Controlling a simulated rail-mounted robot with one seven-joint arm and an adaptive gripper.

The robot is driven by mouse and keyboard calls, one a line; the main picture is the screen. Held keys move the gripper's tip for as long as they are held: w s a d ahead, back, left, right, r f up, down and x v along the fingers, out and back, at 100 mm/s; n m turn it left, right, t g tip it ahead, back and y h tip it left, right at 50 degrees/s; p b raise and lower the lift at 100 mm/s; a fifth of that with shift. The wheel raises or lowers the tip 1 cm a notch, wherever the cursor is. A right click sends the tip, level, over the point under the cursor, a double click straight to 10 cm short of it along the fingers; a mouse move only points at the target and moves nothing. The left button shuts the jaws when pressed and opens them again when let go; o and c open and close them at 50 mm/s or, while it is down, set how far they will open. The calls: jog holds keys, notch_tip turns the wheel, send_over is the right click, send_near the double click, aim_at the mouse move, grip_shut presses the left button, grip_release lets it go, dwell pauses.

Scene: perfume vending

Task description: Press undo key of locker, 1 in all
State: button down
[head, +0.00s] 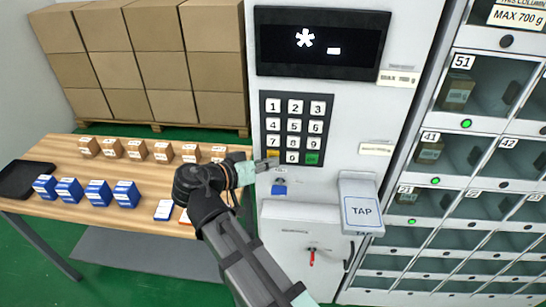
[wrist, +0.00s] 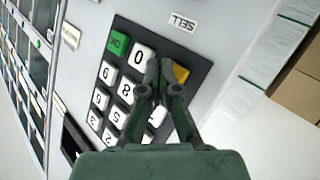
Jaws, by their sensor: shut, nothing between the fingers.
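The locker's keypad (head: 294,128) is a dark panel with white number keys, a green OK key (wrist: 118,42) and a yellow key (wrist: 181,74) in its bottom row. I take the yellow key to be undo; no legend on it is readable. My gripper (head: 272,164) is shut and empty, reaching in from the left at the keypad's lower left corner. In the wrist view the fingertips (wrist: 159,68) lie over the gap between the 0 key (wrist: 140,57) and the yellow key. Contact cannot be told.
The display (head: 320,42) above shows an asterisk and a dash. A TAP reader (head: 361,212) juts out at lower right of the keypad. Locker compartments (head: 470,120) stand at the right. A wooden table (head: 110,205) with small boxes is at the left.

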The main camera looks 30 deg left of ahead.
jog(key=shift+w, duration=0.15)
dwell(0.6)
jog(key=shift+s+d, duration=0.3)
jog(key=shift+s, duration=0.45)
jog(key=s, duration=0.1)
jog(key=s+d, duration=0.1)
jog(key=s, duration=0.1)
jog(key=s+d+b, duration=0.1)
jog(key=shift+s+d, duration=0.1)
jog(key=shift+s, duration=0.15)
dwell(0.8)
